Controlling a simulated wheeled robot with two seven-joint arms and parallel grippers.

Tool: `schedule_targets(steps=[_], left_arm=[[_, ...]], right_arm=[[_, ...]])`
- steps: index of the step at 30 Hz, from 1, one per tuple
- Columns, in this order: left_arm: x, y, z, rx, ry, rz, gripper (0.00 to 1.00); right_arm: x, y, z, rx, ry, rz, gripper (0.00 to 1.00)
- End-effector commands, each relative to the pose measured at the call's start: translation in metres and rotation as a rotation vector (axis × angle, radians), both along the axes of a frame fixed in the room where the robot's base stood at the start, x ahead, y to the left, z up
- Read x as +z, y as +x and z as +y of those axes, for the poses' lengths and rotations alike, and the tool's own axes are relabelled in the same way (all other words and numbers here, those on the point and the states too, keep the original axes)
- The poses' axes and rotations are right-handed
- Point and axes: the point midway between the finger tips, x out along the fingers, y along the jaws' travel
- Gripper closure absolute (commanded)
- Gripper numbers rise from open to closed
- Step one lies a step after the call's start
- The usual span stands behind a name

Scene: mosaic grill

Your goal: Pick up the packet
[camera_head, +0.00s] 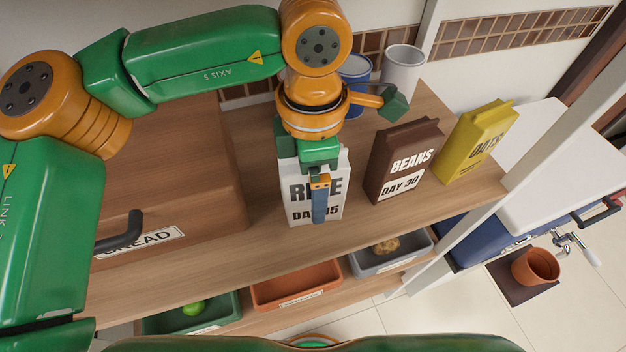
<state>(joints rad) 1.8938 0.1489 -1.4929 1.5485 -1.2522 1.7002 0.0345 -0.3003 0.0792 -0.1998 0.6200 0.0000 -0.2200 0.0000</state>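A white packet (299,212) with a label that reads as RICE, DAY 15, stands upright on the wooden counter. My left gripper (319,200) is directly over the front of this packet in the picture and hides the middle of its lettering. I see its fingers nearly edge-on, so their opening and any contact with the packet cannot be made out. To the right stand a brown packet (403,160) marked BEANS, DAY 30, and a yellow packet (476,142) marked OATS. My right gripper is out of view.
A wooden bread box (185,170) with a dark handle stands left. A blue can (356,75) and a white canister (402,70) stand behind the packets. Green (228,319), orange (272,292) and grey (372,266) trays sit below the counter (250,262).

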Motion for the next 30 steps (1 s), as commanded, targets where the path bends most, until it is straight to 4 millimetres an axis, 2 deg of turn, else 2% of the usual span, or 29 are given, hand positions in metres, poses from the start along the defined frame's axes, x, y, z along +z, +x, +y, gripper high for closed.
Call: schedule_targets(steps=[6, 8, 15, 17, 30], left_arm=[[-0.003, 0.0, -0.0002, 0.001, -0.001, 0.0, 0.09], [-0.0029, 0.0, -0.0002, 0.001, -0.001, 0.0, 0.22], [-0.0027, 0.0001, -0.0003, 0.0, -0.002, 0.0, 0.87], [-0.0026, 0.0001, -0.0003, 0.0, -0.002, 0.0, 1.0], [0.0006, 0.0005, -0.0005, 0.001, -0.003, -0.002, 1.0]], right_arm=[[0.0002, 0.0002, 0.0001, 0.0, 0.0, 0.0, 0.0], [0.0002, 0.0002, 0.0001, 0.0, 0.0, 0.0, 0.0], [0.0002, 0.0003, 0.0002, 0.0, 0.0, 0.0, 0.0], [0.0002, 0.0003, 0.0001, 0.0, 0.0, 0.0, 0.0], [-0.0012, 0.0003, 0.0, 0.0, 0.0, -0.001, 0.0]])
